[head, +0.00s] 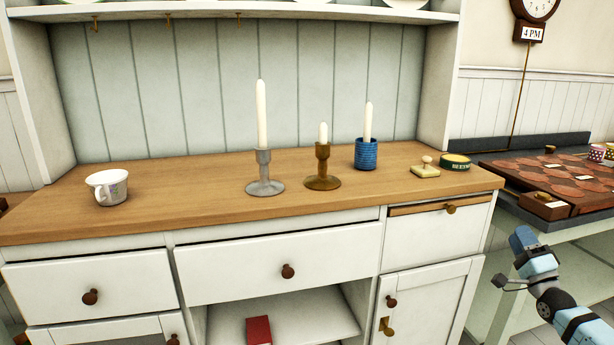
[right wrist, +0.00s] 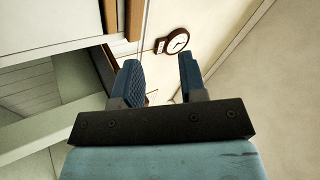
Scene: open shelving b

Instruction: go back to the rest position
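My right gripper (head: 522,240) is at the lower right of the head view, in front of the gap between the dresser (head: 230,208) and the side table. In the right wrist view its two blue fingers (right wrist: 160,80) stand apart with nothing between them. It points upward, with the wall clock and ceiling beyond. It touches nothing that I can see. My left gripper does not show in either view.
On the dresser top stand a white cup (head: 107,187), a grey candlestick (head: 264,172), a brass candlestick (head: 323,168), a blue candle holder (head: 366,154), a small stamp-like block (head: 425,169) and a green tin (head: 456,162). A side table (head: 540,222) holds a brown board (head: 560,180).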

